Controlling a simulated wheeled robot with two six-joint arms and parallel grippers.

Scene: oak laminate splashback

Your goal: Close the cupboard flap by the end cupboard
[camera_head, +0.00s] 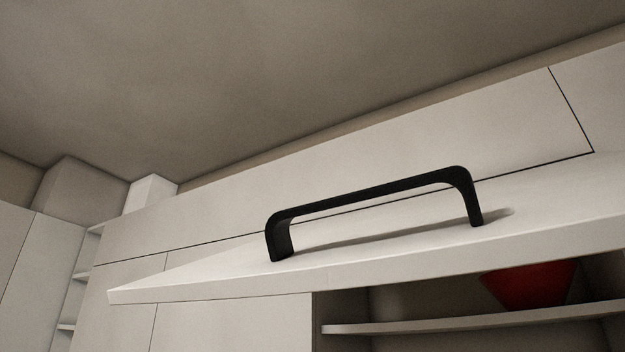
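The cupboard flap (400,255) is a white panel that stands raised and open, sticking out toward me across the middle of the head view. A black bar handle (370,192) is fixed on its upper face. Below the flap, part of the open cupboard shows, with a shelf (450,325) inside. Neither of my grippers is in view. I cannot tell from this view which unit is the end cupboard.
A red object (530,286), perhaps a bowl, is inside the cupboard above the shelf, partly hidden by the flap. Closed white panels (350,185) run above the flap under the ceiling. Narrow open shelves (82,275) stand at the left. The space around the handle looks clear.

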